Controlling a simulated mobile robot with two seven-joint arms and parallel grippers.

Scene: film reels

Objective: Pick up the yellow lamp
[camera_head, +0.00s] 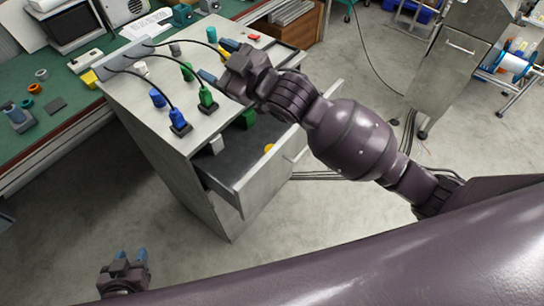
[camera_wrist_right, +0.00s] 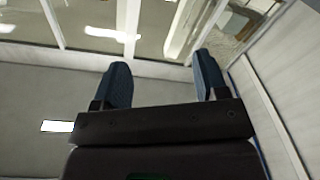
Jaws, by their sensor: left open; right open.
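A small yellow upright piece (camera_head: 222,51), likely the yellow lamp, shows on the grey cabinet top, partly hidden by my right gripper. My right gripper (camera_head: 218,60) is over the cabinet's right side, its blue fingers spread around the yellow piece in the picture; I cannot tell the depth between them. In the right wrist view my right gripper (camera_wrist_right: 165,75) is open, with nothing yellow between its fingers. My left gripper (camera_head: 131,255) is open and empty at the lower left, above the floor, well away from the cabinet.
Blue (camera_head: 157,97) and green (camera_head: 206,95) pieces and black cables stand on the cabinet top (camera_head: 140,100). The open drawer (camera_head: 240,165) below holds a round yellow thing (camera_head: 269,148). A yellow block (camera_head: 89,79) sits by the green bench (camera_head: 70,85). Floor in front is clear.

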